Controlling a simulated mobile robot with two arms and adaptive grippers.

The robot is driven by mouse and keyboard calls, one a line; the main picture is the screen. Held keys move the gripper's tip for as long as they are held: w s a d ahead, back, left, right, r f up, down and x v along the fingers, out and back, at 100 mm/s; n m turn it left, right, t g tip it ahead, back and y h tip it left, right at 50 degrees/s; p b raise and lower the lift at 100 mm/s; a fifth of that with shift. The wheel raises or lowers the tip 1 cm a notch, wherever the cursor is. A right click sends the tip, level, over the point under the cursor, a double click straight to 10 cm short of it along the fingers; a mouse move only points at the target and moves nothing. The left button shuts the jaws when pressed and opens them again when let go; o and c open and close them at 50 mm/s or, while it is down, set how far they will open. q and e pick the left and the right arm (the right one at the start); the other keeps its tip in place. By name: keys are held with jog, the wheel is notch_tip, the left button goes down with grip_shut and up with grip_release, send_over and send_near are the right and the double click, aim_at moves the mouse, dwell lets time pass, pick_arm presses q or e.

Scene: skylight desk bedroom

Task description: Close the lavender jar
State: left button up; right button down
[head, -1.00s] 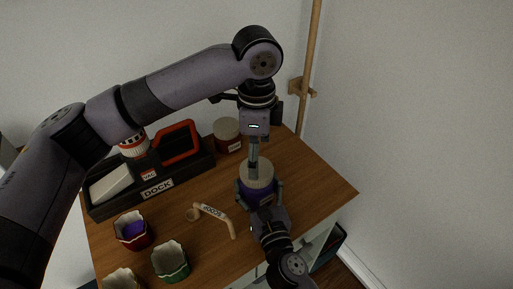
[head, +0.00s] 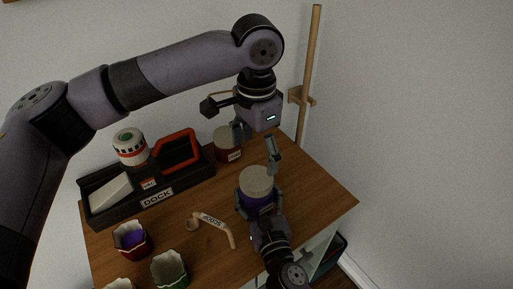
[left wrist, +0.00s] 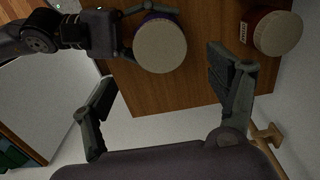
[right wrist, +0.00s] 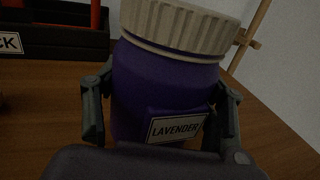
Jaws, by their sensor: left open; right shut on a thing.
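The lavender jar (right wrist: 160,95) is purple, with a white LAVENDER label, and stands upright on the desk. Its beige ridged lid (right wrist: 180,25) sits on top; a thin pale band shows beneath it, and I cannot tell how tight it is. The lid also shows in the head view (head: 256,180) and the left wrist view (left wrist: 160,46). My right gripper (head: 258,207) is shut around the jar's body from the near side. My left gripper (head: 256,143) is open and empty, above and beyond the lid, apart from it.
A second jar, red with a beige lid (head: 227,136), stands behind. A black DOCK caddy (head: 185,183) is at the left. A scoop (head: 215,222) and several small pots, one red (head: 132,240), one green (head: 169,270), occupy the front left. A wooden pole (head: 311,70) stands at the wall.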

aim_at(256, 177)
pick_arm(q)
jog(key=shift+f, duration=4)
jog(key=shift+c, duration=0.2)
jog(key=c, duration=1.2)
jog(key=o, duration=1.4)
jog(key=shift+r, duration=0.1)
notch_tip(256, 177, up, 12)
jog(key=shift+f, duration=0.1)
